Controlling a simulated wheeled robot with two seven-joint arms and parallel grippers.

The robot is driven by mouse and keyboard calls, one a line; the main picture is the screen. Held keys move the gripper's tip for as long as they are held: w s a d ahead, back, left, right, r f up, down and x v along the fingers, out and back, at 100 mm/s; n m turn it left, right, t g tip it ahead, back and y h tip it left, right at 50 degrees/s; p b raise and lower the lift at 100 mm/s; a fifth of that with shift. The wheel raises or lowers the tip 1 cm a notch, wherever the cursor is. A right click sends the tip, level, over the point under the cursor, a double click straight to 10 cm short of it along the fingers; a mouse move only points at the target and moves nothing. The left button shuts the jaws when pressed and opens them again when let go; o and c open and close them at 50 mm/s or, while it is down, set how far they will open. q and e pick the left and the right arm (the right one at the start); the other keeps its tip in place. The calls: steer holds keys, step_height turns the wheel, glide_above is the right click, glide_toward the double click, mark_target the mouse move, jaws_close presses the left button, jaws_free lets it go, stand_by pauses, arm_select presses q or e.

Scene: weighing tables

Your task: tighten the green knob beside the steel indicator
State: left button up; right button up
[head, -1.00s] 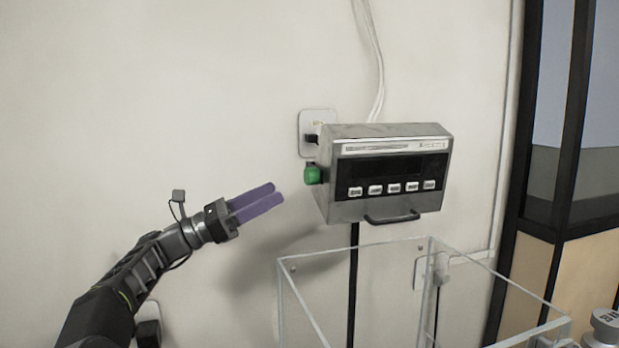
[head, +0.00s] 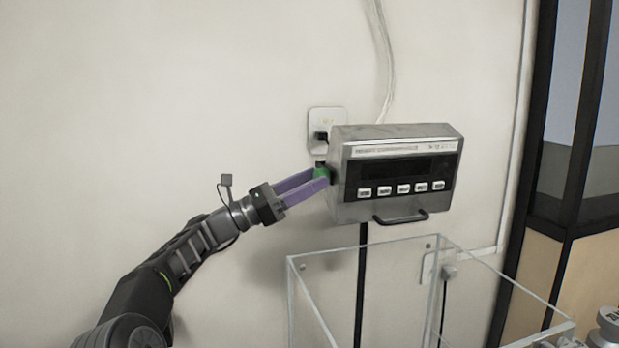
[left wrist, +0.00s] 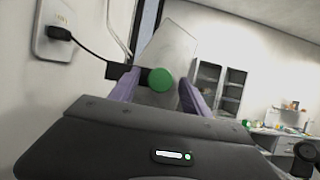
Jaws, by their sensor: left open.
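The steel indicator (head: 395,208) is a grey box with a dark display and a row of white buttons, in the middle of the head view. The green knob (head: 321,172) sticks out from its left side. My left gripper (head: 322,178) has long purple fingers that reach the knob, one on each side, and partly hide it. In the left wrist view the round green knob (left wrist: 160,80) shows between the two spread fingers, nearer the left one. The gripper is open, and I cannot tell whether a finger touches the knob. My right gripper is not in view.
A wall socket (head: 326,122) with a black plug is just behind the knob, with a cable running to the indicator. A clear open-topped box (head: 292,290) stands below the indicator. A black handle (head: 401,217) juts from the indicator's lower front. The wall at left is clear.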

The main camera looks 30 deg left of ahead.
arm_select(q)
jaws_close()
stand_by(0.6)
